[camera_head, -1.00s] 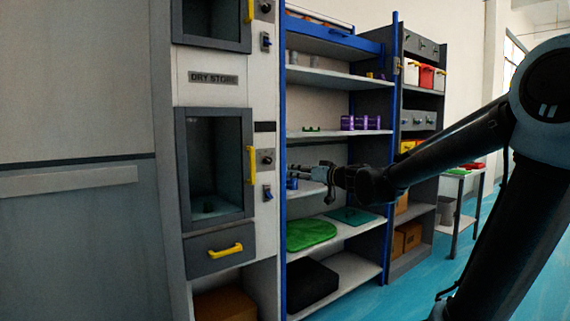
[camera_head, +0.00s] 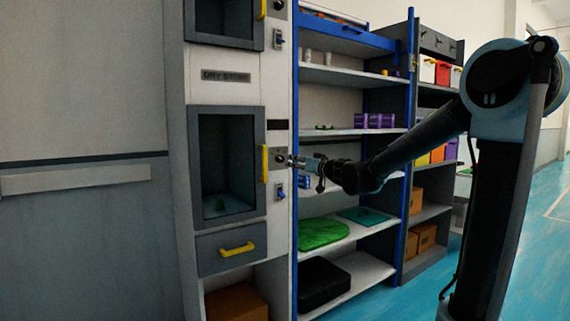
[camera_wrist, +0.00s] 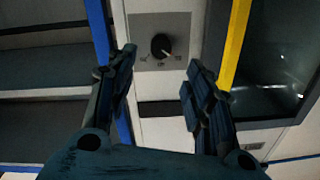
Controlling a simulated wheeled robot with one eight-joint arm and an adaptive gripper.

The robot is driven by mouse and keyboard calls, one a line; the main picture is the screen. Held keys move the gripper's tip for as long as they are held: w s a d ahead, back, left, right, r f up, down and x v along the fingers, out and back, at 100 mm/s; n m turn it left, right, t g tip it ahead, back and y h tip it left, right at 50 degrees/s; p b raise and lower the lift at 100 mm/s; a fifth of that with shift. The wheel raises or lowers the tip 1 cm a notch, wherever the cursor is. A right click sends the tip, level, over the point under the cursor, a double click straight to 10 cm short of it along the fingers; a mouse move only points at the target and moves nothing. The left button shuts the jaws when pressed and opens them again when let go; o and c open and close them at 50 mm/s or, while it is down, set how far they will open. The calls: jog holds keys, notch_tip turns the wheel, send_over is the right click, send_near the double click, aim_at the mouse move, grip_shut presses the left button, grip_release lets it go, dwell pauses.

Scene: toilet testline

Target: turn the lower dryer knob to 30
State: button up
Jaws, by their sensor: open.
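The lower dryer knob (camera_wrist: 162,46) is a dark round dial on a grey plate in the wrist view, with a light pointer mark and small labels too blurred to read. In the head view the knob (camera_head: 281,159) shows small beside the dryer's yellow handle. My gripper (camera_wrist: 160,80) is open, its two fingers apart with the knob seen between and beyond the tips. In the head view my gripper (camera_head: 297,161) is close to the knob at its right. I cannot tell whether a finger touches it. The lower dryer (camera_head: 258,212) has its windowed door shut.
The yellow door handle (camera_wrist: 235,40) stands just right of my right finger in the wrist view. A blue shelf post (camera_wrist: 97,30) is at the left. A switch (camera_head: 280,191) sits below the knob. Open shelves (camera_head: 340,262) with a green item stand to the right.

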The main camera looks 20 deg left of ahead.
aim_at(282, 159)
jog(key=x, duration=0.9)
jog(key=shift+c, duration=0.6)
jog(key=c, duration=0.9)
